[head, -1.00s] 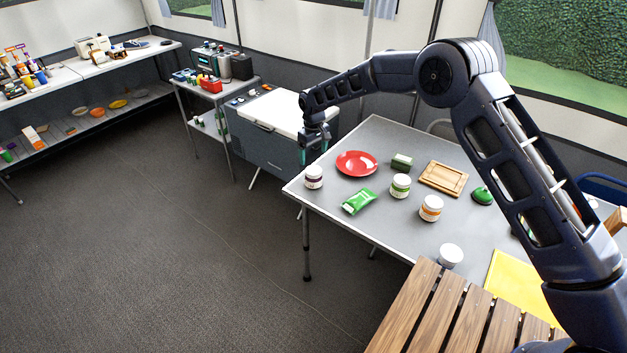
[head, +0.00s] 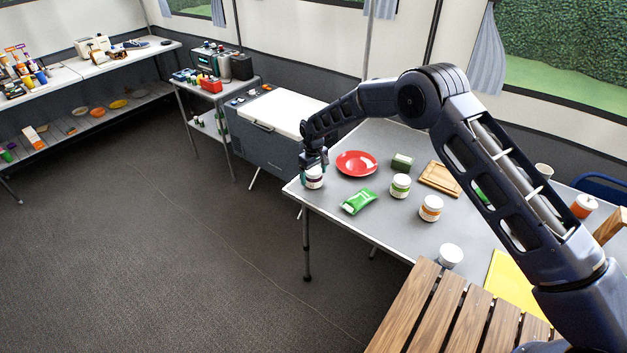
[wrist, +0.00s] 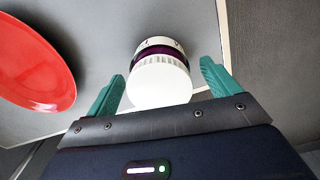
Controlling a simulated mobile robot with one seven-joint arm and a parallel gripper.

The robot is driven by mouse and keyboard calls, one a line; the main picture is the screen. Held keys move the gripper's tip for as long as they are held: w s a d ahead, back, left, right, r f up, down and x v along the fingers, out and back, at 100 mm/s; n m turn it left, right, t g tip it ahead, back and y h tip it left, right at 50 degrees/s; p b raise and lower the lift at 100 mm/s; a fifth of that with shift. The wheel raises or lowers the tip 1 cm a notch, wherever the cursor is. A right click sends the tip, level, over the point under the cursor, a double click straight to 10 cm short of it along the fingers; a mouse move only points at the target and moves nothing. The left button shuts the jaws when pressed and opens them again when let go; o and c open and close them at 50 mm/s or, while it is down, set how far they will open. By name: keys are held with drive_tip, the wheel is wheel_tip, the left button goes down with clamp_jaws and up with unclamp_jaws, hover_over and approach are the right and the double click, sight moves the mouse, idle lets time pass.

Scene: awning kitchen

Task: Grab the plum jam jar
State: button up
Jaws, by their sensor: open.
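A white-lidded jar with a dark purple band, which looks like the plum jam jar (head: 314,182), stands upright at the near left corner of the grey table (head: 376,220). In the wrist view the jar (wrist: 160,80) lies between the two teal fingers of my gripper (wrist: 162,90), with a gap on each side. In the head view my gripper (head: 313,172) is right over the jar and partly covers its top. The gripper is open and holds nothing.
A red plate (head: 357,163) lies to the right of the jar, and a green packet (head: 358,201) lies in front of it. A green-labelled jar (head: 400,186) and an orange-labelled jar (head: 430,208) stand further right. The table's edge is close to the jar.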

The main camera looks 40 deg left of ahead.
drive_tip(key=shift+f, duration=0.25)
drive_tip(key=c, duration=1.2)
drive_tip(key=shift+c, duration=0.2)
drive_tip(key=shift+r, duration=0.15)
